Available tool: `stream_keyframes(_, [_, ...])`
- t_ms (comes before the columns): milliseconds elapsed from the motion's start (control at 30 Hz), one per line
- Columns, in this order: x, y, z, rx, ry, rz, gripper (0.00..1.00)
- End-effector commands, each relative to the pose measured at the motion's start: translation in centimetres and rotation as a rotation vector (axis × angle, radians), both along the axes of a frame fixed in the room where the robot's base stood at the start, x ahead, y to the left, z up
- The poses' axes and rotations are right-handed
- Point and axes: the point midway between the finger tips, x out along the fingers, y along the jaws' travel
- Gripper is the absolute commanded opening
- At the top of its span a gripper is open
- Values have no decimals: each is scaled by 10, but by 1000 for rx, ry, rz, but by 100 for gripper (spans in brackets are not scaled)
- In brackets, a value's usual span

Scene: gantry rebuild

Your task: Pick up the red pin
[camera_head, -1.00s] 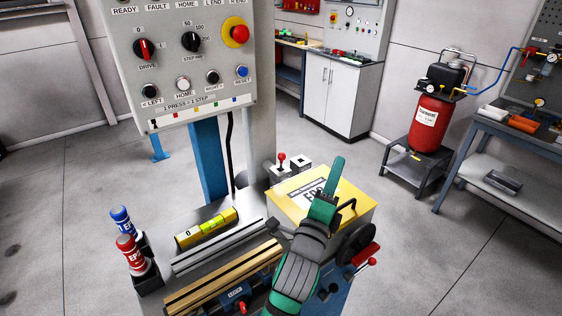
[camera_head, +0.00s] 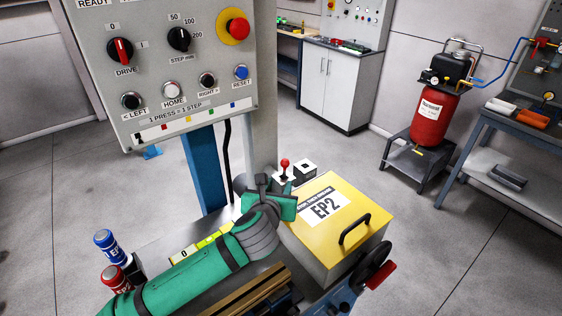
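A small red-topped pin (camera_head: 285,163) stands upright on a light block at the back of the bench, just beyond my gripper. My gripper (camera_head: 270,192) is in front of it, slightly left; I see no contact. Its dark and green parts overlap in the view, so I cannot tell whether it is open or shut. A red cylinder with a partly hidden label (camera_head: 114,279) stands at the bench's left, partly behind my green arm. A blue cylinder (camera_head: 110,245) stands beside it in a dark holder.
A second light block with a dark top (camera_head: 305,171) is right of the pin. A yellow-topped box marked EP2 (camera_head: 345,205) with a black handle stands at right. The control panel (camera_head: 180,70) and its blue post rise behind.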

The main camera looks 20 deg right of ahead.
Motion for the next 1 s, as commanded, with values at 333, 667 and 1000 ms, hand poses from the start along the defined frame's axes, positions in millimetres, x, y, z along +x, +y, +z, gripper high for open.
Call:
stream_keyframes(333, [37,-22,-18,10,0,-5,35])
stream_keyframes(667, [60,-30,-26,8,0,-1,35])
stream_keyframes(1000, [90,-43,-37,10,-1,1,35])
